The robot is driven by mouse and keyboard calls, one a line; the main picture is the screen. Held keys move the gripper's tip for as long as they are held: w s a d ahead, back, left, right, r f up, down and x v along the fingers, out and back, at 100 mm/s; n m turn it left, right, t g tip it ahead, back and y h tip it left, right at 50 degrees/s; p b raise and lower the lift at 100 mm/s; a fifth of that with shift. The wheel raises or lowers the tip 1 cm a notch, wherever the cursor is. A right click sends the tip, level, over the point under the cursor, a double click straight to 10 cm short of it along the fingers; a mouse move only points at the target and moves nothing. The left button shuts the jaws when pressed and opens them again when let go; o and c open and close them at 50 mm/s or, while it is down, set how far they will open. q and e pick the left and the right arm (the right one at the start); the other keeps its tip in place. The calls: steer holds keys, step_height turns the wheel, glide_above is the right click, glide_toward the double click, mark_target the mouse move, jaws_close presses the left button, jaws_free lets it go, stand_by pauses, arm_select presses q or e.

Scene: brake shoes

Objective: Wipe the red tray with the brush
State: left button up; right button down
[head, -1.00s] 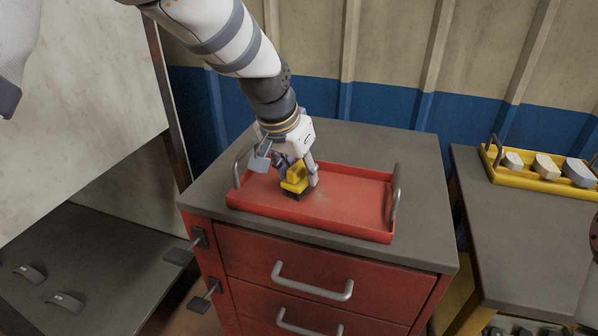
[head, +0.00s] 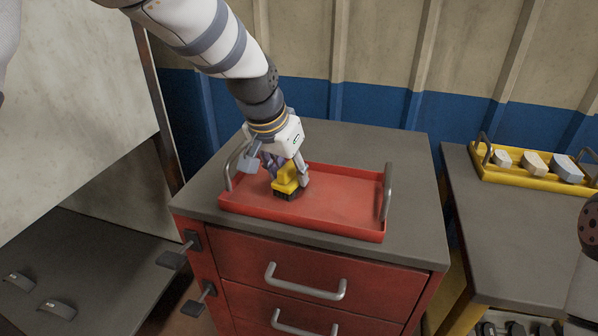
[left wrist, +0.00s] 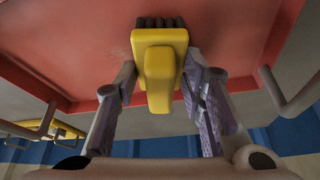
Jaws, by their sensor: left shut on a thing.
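The red tray (head: 335,207) lies on top of a red drawer cabinet, with a grey handle standing at each end. The brush (head: 287,180) has a yellow body and dark bristles. My left gripper (head: 284,172) is shut on the brush and holds it over the left part of the tray, bristles down. In the left wrist view the yellow brush (left wrist: 160,68) sits between the two fingers, its bristles at the red tray floor (left wrist: 230,40). A faint pale mark shows on the floor beside it. I cannot tell whether the bristles touch. My right gripper is not in view.
The grey cabinet top (head: 407,190) is clear around the tray. A yellow tray (head: 510,176) with several metal blocks stands on the bench at right. Two brake shoes (head: 57,308) lie on a dark surface at lower left. Drawer handles (head: 305,283) stick out in front.

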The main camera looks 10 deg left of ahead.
mark_target(290, 164)
arm_select(q)
steer(key=shift+r, duration=0.1)
steer(key=shift+r, duration=2.95)
steer(key=shift+r, duration=1.55)
